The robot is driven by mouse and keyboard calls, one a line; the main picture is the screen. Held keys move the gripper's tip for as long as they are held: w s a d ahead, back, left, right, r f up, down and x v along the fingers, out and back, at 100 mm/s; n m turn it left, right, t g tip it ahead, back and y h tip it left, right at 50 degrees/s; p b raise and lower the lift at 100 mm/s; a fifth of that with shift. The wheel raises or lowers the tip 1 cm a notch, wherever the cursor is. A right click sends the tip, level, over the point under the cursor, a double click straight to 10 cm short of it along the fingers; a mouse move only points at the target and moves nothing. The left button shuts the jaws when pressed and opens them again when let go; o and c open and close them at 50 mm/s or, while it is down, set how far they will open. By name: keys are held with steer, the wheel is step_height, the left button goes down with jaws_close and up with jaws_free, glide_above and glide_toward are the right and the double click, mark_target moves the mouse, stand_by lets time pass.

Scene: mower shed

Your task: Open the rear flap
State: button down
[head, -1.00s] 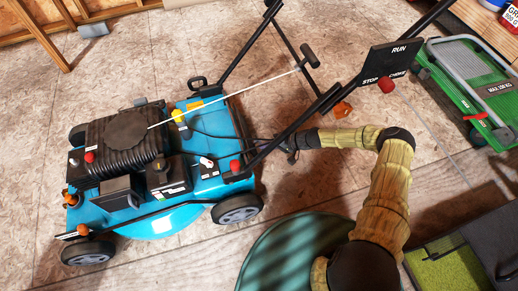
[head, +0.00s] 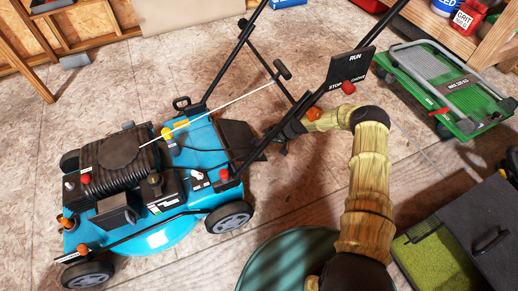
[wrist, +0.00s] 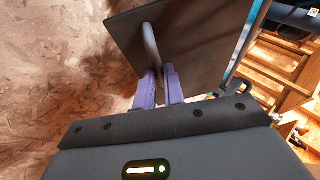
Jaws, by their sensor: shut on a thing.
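The blue mower (head: 160,190) stands on the floor at left in the head view. Its rear flap (head: 238,139) is a dark panel that sticks out behind the blue deck, raised, under the handlebar tubes. In the wrist view the flap (wrist: 195,35) is a flat dark plate with a pale bar-like handle (wrist: 148,42). My gripper (wrist: 158,74) has its two purple fingers shut on this handle, one on each side. In the head view my gripper (head: 282,140) is at the flap's outer edge, partly hidden by the handlebar and my arm. The opening behind the flap is hidden.
The handlebar with its RUN/STOP panel (head: 347,68) rises close to my arm. A green platform cart (head: 450,90) stands at upper right. A dark box with a green, grass-like part (head: 435,260) is at lower right. Wooden shelving (head: 490,45) is at the back right. Floor between is clear.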

steer(key=shift+s+a+r+p, duration=0.15)
steer(key=shift+r+p, duration=0.35)
steer(key=shift+r, duration=0.55)
steer(key=shift+s+a+r+p, duration=0.1)
steer(key=shift+a+r+p, duration=0.25)
steer(key=shift+r, duration=0.7)
steer(key=shift+w, duration=0.1)
steer(key=shift+r, duration=0.1)
steer(key=c, duration=1.5)
jaws_free()
steer(key=shift+d, duration=0.15)
steer(key=w+p+v, duration=0.1)
steer(key=p+v, duration=0.3)
steer(key=v, duration=0.7)
steer(key=shift+s+d+r, duration=0.2)
steer(key=shift+s+d, duration=0.15)
steer(key=shift+s, duration=0.15)
